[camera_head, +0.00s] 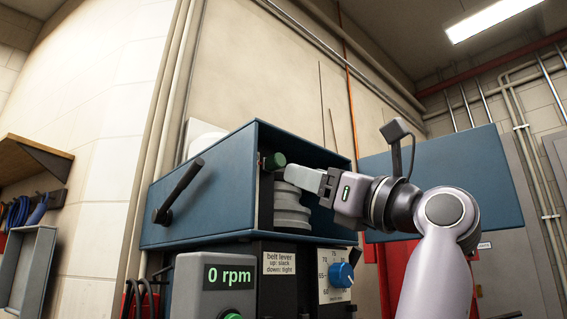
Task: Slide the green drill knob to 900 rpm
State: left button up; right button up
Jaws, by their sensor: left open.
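A dark green knob (274,161) shows inside the open blue machine housing (205,190), near its upper front opening. A grey display box (199,283) in front reads "0 rpm" in green. My left gripper (292,177) reaches into the housing from the right. Its pale fingertips are just below and to the right of the green knob, with a small gap visible in this view. The gripper is open; whether anything lies between its fingers is hard to see. A grey stepped pulley (291,210) sits below the fingers, partly hidden. My right gripper is out of view.
A black lever (180,190) sticks out of the housing's left side. A "belt lever" label (280,263) and a blue dial (341,275) are on the front below. A blue panel (480,180) stands behind my arm. A wooden shelf (35,158) is at far left.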

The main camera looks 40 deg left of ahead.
aim_at(282, 164)
pick_arm(q)
jog(key=shift+s+r+n+h, duration=0.4)
jog(key=shift+s+r, duration=0.25)
jog(key=shift+r, duration=0.05)
jog(key=shift+a+r, duration=0.1)
jog(key=shift+r, duration=0.05)
jog(key=p+x, duration=0.1)
jog(key=x, duration=0.5)
jog(key=shift+a, duration=0.45)
jog(key=shift+c, duration=0.4)
grip_shut()
